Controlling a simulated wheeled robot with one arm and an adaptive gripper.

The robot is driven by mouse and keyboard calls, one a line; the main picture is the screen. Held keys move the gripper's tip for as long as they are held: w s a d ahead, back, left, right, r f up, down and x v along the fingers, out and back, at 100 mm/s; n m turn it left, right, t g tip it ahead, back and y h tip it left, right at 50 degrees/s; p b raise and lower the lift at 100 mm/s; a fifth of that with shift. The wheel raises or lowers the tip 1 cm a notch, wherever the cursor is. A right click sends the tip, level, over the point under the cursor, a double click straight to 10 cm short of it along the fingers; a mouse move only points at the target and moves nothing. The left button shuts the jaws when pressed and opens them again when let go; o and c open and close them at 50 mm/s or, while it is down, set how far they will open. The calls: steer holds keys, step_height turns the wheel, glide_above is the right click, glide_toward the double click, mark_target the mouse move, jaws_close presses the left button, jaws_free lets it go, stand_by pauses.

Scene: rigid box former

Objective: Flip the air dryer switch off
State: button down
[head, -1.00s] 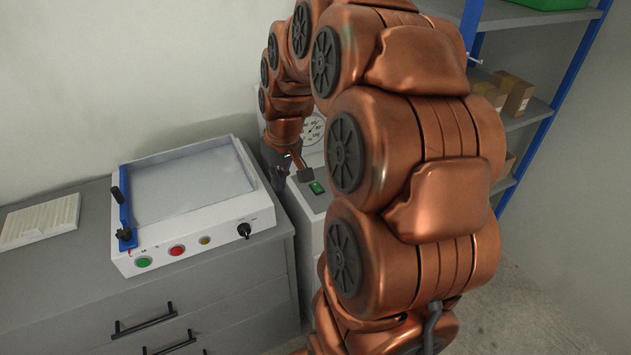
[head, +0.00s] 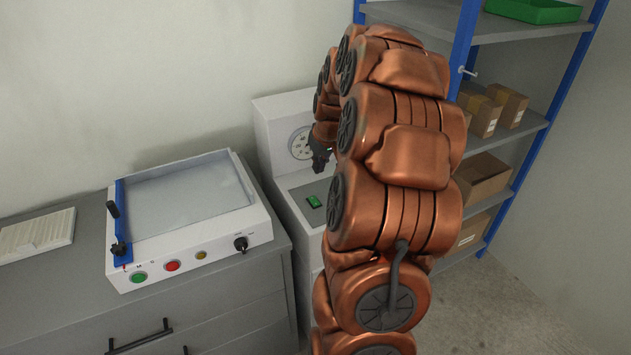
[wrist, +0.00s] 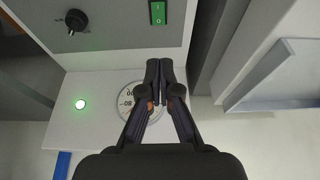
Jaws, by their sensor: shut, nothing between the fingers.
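The air dryer (head: 270,128) is a pale cabinet with a dial gauge (head: 301,143) on its upright back. A green rocker switch (head: 313,201) sits on its grey top panel. In the wrist view the switch (wrist: 157,13) shows I and O marks at the top edge; which side is pressed cannot be told. A green light (wrist: 81,104) glows on the dryer. My gripper (head: 319,168) is above the panel, apart from the switch. In the wrist view my gripper (wrist: 159,64) is shut and empty, its fingers partly covering the gauge.
A white box former (head: 190,215) with buttons and a blue bar stands on the grey drawer cabinet (head: 230,315) at left. A blue-posted shelf (head: 525,130) with cardboard boxes is at right. A black knob (wrist: 75,22) is left of the switch in the wrist view.

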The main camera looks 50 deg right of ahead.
steer(key=p, duration=0.4)
glide_toward(312, 198)
steer(key=x, duration=0.5)
steer(key=shift+w, duration=0.2)
steer(key=shift+x, duration=0.95)
steer(key=shift+s, duration=0.15)
